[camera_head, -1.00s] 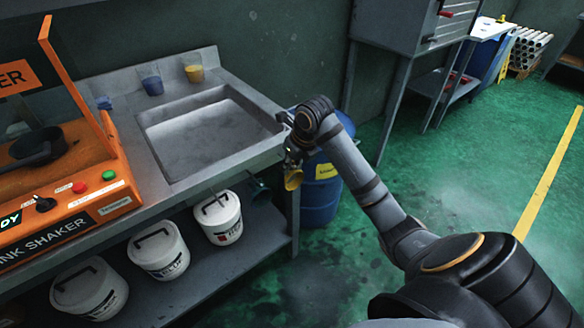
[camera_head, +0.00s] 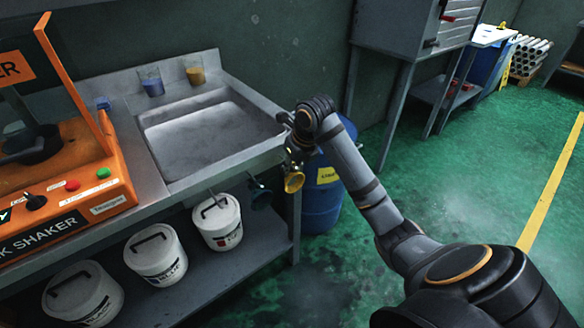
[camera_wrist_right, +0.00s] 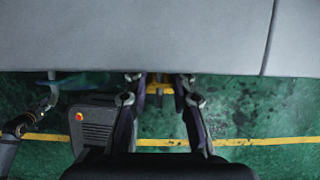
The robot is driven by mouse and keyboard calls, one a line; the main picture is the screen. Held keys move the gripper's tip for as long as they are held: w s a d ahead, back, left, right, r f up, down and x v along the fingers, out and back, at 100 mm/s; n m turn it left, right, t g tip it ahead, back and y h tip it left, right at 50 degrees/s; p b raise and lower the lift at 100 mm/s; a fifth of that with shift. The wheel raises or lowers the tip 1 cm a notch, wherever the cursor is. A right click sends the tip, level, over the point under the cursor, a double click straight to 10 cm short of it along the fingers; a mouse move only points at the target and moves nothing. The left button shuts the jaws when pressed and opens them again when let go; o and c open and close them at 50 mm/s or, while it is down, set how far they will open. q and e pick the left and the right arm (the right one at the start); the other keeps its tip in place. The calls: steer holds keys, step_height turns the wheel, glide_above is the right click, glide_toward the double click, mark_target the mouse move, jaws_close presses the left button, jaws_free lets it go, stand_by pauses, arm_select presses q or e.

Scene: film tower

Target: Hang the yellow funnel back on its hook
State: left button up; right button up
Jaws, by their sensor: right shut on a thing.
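The yellow funnel (camera_head: 294,183) is beside the front right corner of the sink counter in the head view, its wide mouth turned partly toward the camera. My right gripper (camera_head: 294,160) is shut on it from above. In the right wrist view, a bit of the yellow funnel (camera_wrist_right: 158,88) shows between the two fingers of my right gripper (camera_wrist_right: 160,82), under a grey surface. A dark green funnel (camera_head: 260,194) hangs under the counter's front edge, left of the yellow one. I cannot make out the yellow funnel's hook.
The sink counter (camera_head: 215,165) has a lower shelf with several white buckets (camera_head: 217,222). A blue barrel (camera_head: 321,200) stands just behind the yellow funnel. An orange ink shaker (camera_head: 75,190) stands at left. The green floor to the right is open.

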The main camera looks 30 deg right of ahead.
stand_by(0.4)
steer(key=o, duration=1)
steer(key=shift+c, duration=0.2)
